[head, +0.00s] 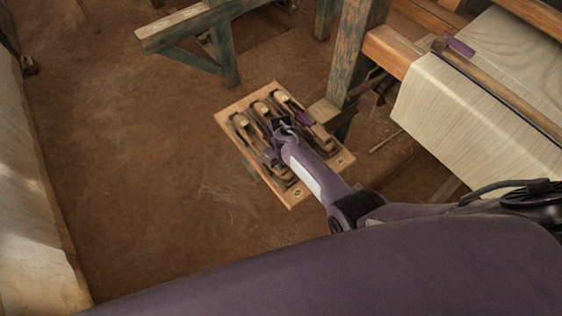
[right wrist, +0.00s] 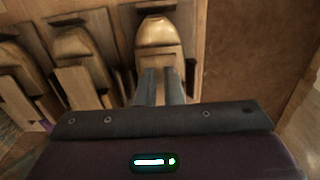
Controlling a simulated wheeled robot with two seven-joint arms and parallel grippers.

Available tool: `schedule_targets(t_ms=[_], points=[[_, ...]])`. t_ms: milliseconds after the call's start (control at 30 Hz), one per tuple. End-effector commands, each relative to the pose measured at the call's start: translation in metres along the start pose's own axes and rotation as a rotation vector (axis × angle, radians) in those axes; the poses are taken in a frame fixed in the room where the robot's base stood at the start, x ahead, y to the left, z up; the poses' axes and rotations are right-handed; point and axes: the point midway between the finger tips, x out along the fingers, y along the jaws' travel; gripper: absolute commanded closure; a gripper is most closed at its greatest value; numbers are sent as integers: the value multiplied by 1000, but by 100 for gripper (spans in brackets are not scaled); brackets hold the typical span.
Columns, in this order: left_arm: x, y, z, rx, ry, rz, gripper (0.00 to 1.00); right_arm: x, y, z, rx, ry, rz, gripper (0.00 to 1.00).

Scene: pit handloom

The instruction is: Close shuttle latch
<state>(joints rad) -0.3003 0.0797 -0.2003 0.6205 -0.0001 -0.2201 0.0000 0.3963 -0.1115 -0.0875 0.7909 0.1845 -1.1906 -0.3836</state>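A wooden board (head: 226,112) holds three long wooden shuttles lying side by side: a left one (head: 242,124), a middle one (head: 262,108) and a right one (head: 283,98). My right gripper (head: 271,157) is low over the board, and my arm hides parts of the shuttles. In the right wrist view, my right gripper's two grey fingers (right wrist: 162,88) point down at the shuttle nearest the board's edge (right wrist: 160,32). A narrow gap shows between them. Their tips overlap the shuttle's opening; contact and the latch cannot be made out. My left gripper is out of view.
A loom frame post (head: 350,50) and pale woven cloth (head: 440,110) stand right of the board. A wooden bench-like frame (head: 190,30) is behind it. A purple piece (head: 306,118) lies by the right shuttle. The earth floor (head: 130,150) on the left is clear.

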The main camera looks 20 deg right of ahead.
Motion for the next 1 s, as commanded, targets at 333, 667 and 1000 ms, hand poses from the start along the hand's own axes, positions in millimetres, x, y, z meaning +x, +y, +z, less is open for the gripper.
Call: schedule_targets(t_ms=[333,667,1000], points=[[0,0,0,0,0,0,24,-1,0,0,0,0,1,83],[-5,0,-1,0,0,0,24,-38,2,0,1,3,3,83],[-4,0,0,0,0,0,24,-75,1,0,1,1,1,83]])
